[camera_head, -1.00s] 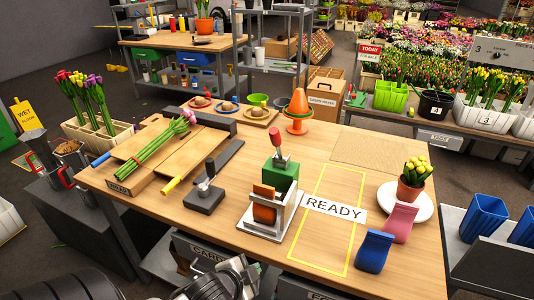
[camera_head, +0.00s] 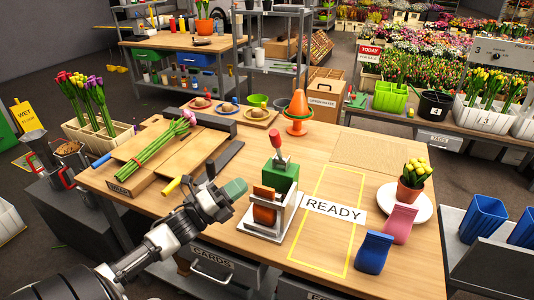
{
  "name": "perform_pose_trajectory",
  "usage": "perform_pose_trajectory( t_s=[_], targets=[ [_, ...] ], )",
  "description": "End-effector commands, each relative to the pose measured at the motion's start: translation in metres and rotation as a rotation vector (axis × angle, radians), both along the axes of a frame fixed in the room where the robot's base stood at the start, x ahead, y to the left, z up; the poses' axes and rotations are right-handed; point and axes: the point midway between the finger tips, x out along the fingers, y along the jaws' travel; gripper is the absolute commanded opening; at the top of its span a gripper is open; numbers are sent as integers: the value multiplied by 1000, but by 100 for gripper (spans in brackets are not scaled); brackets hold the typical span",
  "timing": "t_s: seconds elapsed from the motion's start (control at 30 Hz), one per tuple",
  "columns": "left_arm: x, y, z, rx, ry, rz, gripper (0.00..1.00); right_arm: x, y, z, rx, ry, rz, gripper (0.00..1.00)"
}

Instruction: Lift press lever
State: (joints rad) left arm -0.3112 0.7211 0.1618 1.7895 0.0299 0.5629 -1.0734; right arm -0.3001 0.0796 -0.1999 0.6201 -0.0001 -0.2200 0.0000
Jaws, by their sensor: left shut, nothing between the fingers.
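My right gripper is not in view.
Tied tulips (camera_head: 155,150) lie on a board at the left, near a yellow-handled tool (camera_head: 171,187). A READY card (camera_head: 334,209) lies in a yellow outline. Blue (camera_head: 373,252) and pink (camera_head: 399,223) pouches and a potted plant on a white plate (camera_head: 421,212) stand at the right.

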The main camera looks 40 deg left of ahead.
Motion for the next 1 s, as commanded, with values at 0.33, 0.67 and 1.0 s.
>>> perform_pose_trajectory(
  t_s=[0.33,0.67,1.0],
  targets=[
    [59,-25,30,-3,-2,0,0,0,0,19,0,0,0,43],
    [96,-16,46,-1,2,0,0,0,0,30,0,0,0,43],
    [100,-14,47,-4,2,0,0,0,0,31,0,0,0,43]
  ],
)
